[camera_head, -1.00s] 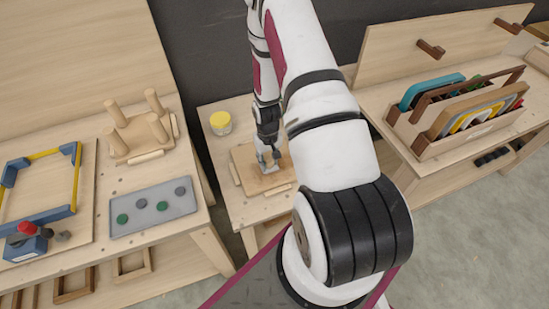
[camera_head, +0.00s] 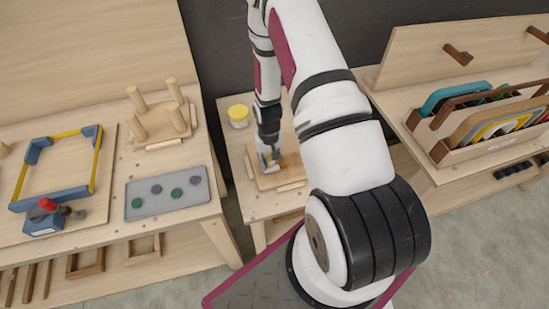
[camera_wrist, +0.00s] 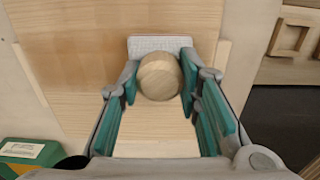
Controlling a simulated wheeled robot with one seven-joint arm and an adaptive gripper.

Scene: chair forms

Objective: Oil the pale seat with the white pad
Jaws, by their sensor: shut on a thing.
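The pale seat (camera_head: 290,170) is a flat wooden board on the small middle table; it also shows in the wrist view (camera_wrist: 70,40). In the wrist view its upper area looks darker tan and its lower area paler. My gripper (camera_head: 268,162) is over the seat's left part. In the wrist view my gripper (camera_wrist: 158,85) has its green-lined fingers shut on both sides of a round wooden knob (camera_wrist: 160,77). The white pad (camera_wrist: 155,44) shows beyond the knob, at the seat's surface. The rest of the pad is hidden by the knob, so full contact cannot be told.
A jar with a yellow lid (camera_head: 239,115) stands behind the seat. A green container (camera_wrist: 30,155) is at the wrist view's lower left. The left bench holds a legged stool form (camera_head: 160,122), grey tray (camera_head: 168,194) and frame (camera_head: 58,165). A rack (camera_head: 490,125) stands right.

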